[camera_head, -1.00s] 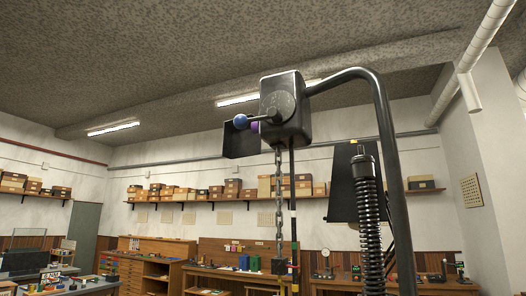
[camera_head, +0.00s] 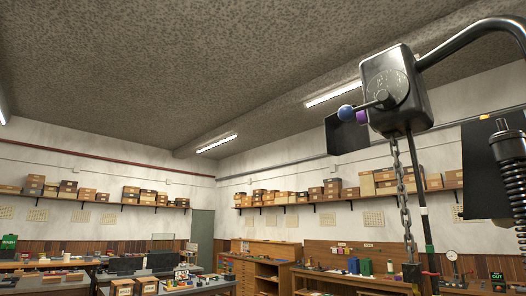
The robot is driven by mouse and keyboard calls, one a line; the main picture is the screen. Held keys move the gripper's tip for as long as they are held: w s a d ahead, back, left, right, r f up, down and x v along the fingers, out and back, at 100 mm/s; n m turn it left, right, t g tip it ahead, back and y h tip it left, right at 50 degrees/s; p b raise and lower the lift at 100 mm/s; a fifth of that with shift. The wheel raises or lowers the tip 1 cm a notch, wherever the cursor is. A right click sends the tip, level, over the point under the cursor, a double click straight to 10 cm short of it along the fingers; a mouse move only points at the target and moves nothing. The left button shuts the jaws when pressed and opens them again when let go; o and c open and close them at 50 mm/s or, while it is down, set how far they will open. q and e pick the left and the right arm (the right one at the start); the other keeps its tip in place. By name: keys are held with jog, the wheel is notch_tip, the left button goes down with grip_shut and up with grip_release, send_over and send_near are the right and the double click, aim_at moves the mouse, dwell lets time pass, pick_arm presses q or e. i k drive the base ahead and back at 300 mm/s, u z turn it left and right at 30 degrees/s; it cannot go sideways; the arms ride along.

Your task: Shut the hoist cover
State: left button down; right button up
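The hoist (camera_head: 405,95) is a dark box at the upper right, carried by a thick curved black pipe (camera_head: 475,35). A round plate and lever with a blue ball knob (camera_head: 345,112) are on its front. A small purple part (camera_head: 362,117) shows beside the knob. A flat black panel (camera_head: 346,136), which looks like the hoist cover, sticks out from the box's left side, apparently standing open. Its hinge is hidden behind the lever and box. A chain (camera_head: 402,195) hangs below. Neither of my grippers is in view.
A black coil spring (camera_head: 511,165) and a dark panel (camera_head: 482,170) stand at the right edge. Workbenches (camera_head: 265,270) and shelves of boxes (camera_head: 335,201) line the walls. The air left of the hoist is clear.

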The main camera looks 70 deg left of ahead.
aim_at(342, 137)
jog(key=u, duration=3.05)
jog(key=i, duration=3.35)
jog(key=z, duration=1.8)
jog(key=i, duration=0.2)
jog(key=z, duration=3.55)
